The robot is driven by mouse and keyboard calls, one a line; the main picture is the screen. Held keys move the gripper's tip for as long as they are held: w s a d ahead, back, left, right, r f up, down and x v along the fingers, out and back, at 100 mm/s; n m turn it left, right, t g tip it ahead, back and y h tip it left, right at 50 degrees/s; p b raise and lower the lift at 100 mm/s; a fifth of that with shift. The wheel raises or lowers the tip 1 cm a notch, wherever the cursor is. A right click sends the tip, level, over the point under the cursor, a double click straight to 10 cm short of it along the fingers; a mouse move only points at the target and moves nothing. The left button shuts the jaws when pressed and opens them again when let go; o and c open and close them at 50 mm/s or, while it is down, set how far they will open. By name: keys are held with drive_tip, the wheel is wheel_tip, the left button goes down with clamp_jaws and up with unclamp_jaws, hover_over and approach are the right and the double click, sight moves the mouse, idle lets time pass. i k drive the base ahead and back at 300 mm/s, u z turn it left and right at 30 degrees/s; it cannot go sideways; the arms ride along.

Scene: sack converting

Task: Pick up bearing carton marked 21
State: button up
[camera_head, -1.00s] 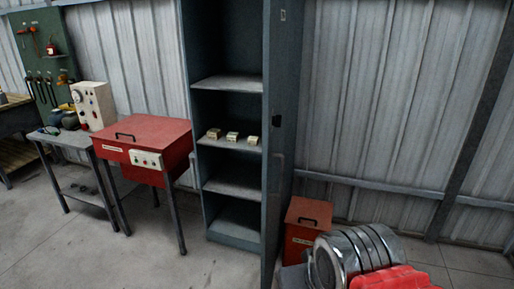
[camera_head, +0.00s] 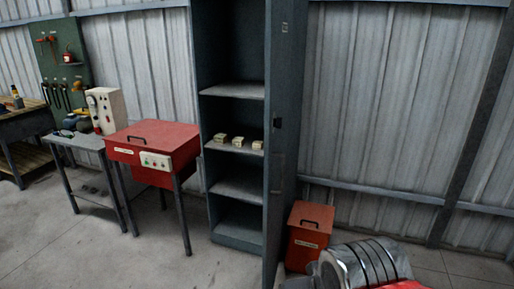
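Three small cream cartons stand in a row on a middle shelf of an open grey-green cabinet: a left carton (camera_head: 221,139), a middle carton (camera_head: 238,141) and a right carton (camera_head: 257,145). Their markings are too small to read, so I cannot tell which is marked 21. The cabinet door (camera_head: 286,130) stands open on the right side. My gripper does not show clearly; a red and silver ribbed part is at the lower right, and no fingertips are visible.
A red cabinet-top unit (camera_head: 153,140) on legs stands left of the cabinet, beside a grey side table (camera_head: 78,141). A red bin (camera_head: 309,237) stands right of the door. A workbench (camera_head: 22,122) is at far left. Bare floor (camera_head: 165,262) lies in front.

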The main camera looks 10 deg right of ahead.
sight(257, 146)
drive_tip(key=u, duration=0.25)
drive_tip(key=i, duration=0.65)
drive_tip(key=u, duration=0.65)
drive_tip(key=i, duration=2.45)
drive_tip(key=z, duration=0.85)
drive_tip(key=i, duration=0.75)
drive_tip(key=z, duration=0.45)
